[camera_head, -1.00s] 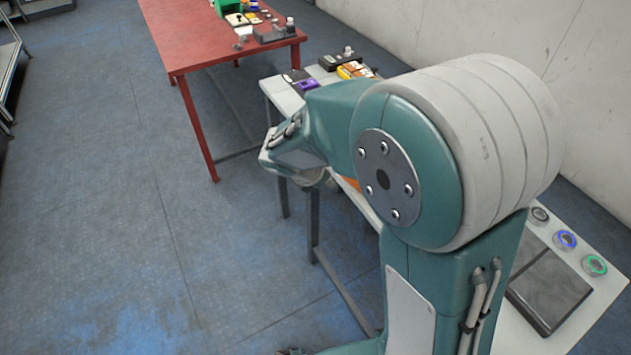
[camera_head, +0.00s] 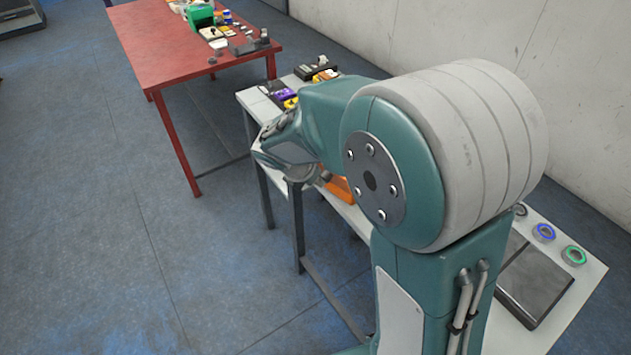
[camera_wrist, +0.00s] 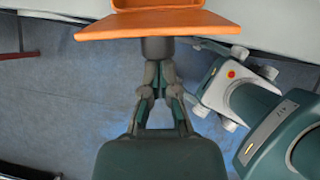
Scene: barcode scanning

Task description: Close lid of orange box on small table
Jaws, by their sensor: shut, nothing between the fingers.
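The orange box (camera_head: 338,190) is on the small light table (camera_head: 252,103), mostly hidden behind my arm in the head view. In the wrist view a flat orange panel (camera_wrist: 157,24) of it spans the top, with another orange part above it cut off by the frame edge. The picture does not let me tell for sure which part is the lid. My gripper (camera_wrist: 157,50) is shut and empty, its fingertips right by the panel's near edge; I cannot tell whether they touch. In the head view it shows partly below my arm (camera_head: 322,179).
A red table (camera_head: 160,45) with a green bin (camera_head: 200,16) and small items stands at the back left. Small items, one purple (camera_head: 280,90), lie on the small table's far end. A dark panel (camera_head: 533,280) and ring buttons are at right. Open floor lies left.

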